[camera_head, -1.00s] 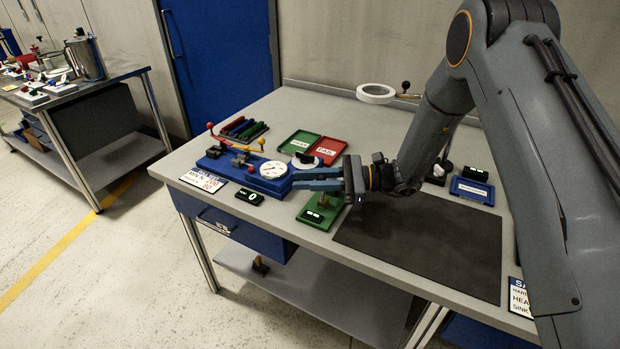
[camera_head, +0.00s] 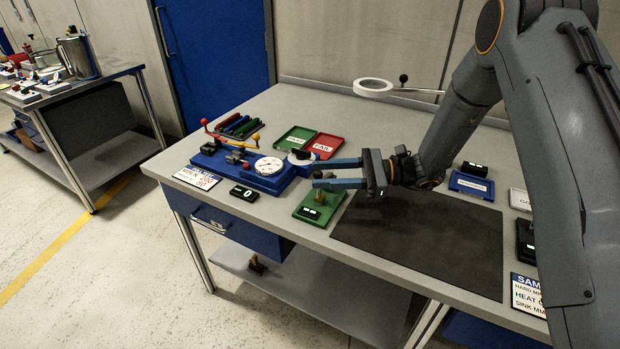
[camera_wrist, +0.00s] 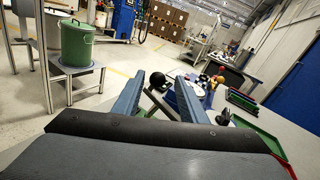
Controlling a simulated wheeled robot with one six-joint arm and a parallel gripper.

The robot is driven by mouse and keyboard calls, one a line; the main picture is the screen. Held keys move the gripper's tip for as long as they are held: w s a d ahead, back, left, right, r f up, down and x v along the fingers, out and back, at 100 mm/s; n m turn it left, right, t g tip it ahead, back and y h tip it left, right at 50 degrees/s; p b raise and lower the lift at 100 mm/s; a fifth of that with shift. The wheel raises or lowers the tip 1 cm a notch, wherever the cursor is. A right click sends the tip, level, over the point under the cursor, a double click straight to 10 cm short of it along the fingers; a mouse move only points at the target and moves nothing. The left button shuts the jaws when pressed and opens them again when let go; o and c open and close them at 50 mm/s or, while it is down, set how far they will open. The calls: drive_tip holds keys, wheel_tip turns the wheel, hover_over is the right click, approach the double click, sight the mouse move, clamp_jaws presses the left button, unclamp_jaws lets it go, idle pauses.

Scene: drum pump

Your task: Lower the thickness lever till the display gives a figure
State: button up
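The thickness gauge appears to be the small green block (camera_head: 307,207) at the bench's front edge, with a tan upright part (camera_head: 320,197) on it. Its small display (camera_head: 311,213) shows dashes, not a figure. A dark ball knob (camera_head: 317,175), likely the lever's end, sits above the block; it shows as a black ball (camera_wrist: 157,79) in the wrist view. My gripper (camera_head: 311,174) is open, its two blue fingers pointing left. The knob appears between the fingertips; I see no clear contact. The lever's arm is mostly hidden by the fingers.
Left of it are a blue dial tester (camera_head: 212,163) with a red-tipped lever and a black display (camera_head: 244,193) reading 0. Green (camera_head: 293,136) and red (camera_head: 327,143) trays lie behind. A bare dark mat (camera_head: 420,245) lies to the right.

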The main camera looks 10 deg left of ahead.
drive_tip(key=shift+v, duration=1.1)
drive_tip(key=shift+c, duration=0.2)
